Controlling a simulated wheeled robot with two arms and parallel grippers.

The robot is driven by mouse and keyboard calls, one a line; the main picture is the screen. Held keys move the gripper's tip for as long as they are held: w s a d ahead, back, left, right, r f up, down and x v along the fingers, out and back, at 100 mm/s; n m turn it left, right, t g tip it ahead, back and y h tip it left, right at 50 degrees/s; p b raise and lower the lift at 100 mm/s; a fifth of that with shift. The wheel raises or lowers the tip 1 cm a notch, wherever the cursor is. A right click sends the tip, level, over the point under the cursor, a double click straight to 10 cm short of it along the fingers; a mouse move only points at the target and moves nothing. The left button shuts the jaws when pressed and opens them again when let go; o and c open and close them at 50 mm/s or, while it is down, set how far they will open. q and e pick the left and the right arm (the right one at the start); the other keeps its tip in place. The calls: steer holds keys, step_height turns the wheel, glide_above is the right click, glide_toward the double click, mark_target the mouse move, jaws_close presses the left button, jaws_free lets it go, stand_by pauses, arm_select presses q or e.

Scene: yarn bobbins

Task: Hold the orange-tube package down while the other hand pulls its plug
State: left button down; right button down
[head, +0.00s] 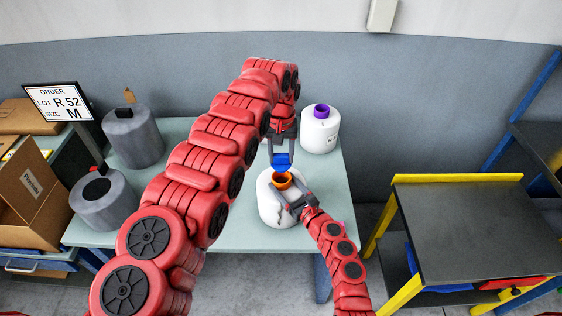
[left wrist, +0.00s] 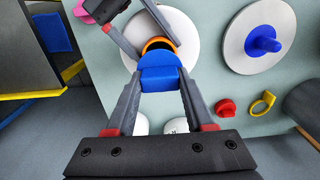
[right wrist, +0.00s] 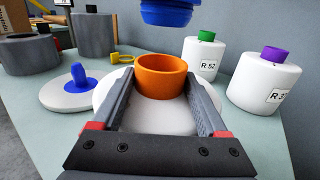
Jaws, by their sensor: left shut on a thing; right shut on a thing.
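The white package with the orange tube (head: 283,180) stands near the table's right front; the tube's open top also shows in the right wrist view (right wrist: 160,78). My right gripper (head: 298,200) is shut on the orange tube, one finger on each side, just above the white body (right wrist: 160,120). My left gripper (head: 283,145) is shut on the blue plug (head: 282,160), which also shows in the left wrist view (left wrist: 160,75). In the right wrist view the plug (right wrist: 167,10) hangs above the tube with a clear gap between them.
A white package with a purple tube (head: 321,128) stands behind; a green-tubed one (right wrist: 203,58) is beside it. Grey bobbins (head: 133,138) stand left.

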steer(key=shift+c, duration=0.5)
jaws_free()
steer(key=shift+o, duration=0.5)
steer(key=shift+s+d, duration=0.15)
